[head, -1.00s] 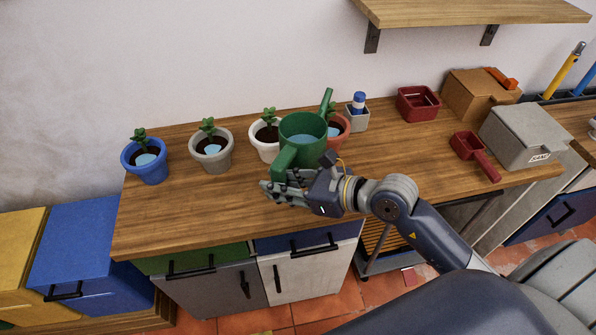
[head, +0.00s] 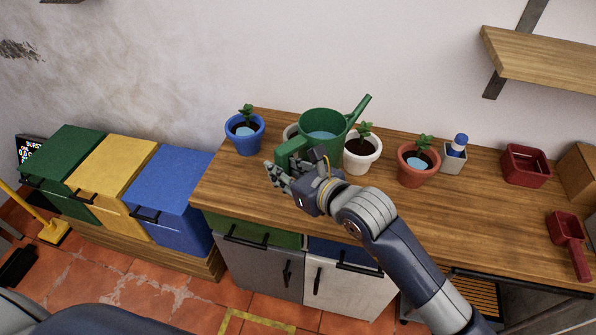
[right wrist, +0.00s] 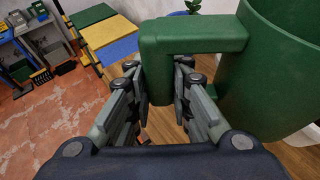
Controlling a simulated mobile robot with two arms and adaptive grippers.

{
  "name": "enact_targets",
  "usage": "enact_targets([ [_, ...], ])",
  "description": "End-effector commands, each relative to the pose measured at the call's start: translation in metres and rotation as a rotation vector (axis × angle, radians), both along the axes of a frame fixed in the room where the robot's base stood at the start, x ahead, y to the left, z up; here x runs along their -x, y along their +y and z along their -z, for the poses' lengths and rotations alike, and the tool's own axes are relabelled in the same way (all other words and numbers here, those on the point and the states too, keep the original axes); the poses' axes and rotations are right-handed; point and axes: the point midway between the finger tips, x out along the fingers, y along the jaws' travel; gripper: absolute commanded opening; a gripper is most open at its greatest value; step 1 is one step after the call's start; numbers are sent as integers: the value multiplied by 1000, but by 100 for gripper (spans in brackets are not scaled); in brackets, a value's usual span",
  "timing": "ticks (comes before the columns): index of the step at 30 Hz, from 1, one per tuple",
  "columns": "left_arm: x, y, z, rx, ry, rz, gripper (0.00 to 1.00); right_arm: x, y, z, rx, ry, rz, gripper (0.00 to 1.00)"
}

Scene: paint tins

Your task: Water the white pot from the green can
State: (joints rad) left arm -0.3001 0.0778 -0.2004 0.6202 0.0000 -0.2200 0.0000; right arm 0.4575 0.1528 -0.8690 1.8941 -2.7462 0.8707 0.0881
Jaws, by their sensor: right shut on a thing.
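The green can (head: 322,122) is held upright above the wooden counter, with bluish water inside. Its spout rises to the right, and in the picture its tip lies above the white pot. My right gripper (head: 283,172) is shut on the can's handle; the right wrist view shows the handle (right wrist: 190,40) between the fingers. The white pot (head: 362,160) stands just right of the can, holding a small green plant and dark soil; no water shows on it. My left gripper is not in view.
The blue pot (head: 244,142) and the terracotta pot (head: 415,173) show light-blue patches on their soil. The grey pot (head: 290,132) is mostly hidden behind the can. A small grey holder (head: 453,160) with a blue-capped bottle stands right.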

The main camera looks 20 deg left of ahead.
Motion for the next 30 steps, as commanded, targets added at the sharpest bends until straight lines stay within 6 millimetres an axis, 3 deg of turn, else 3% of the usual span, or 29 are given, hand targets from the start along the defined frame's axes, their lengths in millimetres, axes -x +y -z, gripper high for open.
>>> enact_targets([
  [8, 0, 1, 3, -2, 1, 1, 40, -1, 0, -3, -5, -6, 0, 0],
  [16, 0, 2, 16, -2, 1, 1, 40, 5, 4, 17, -78, 99, 2, 0],
  [30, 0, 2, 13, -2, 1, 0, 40, 5, 4, 13, -81, 101, 1, 0],
])
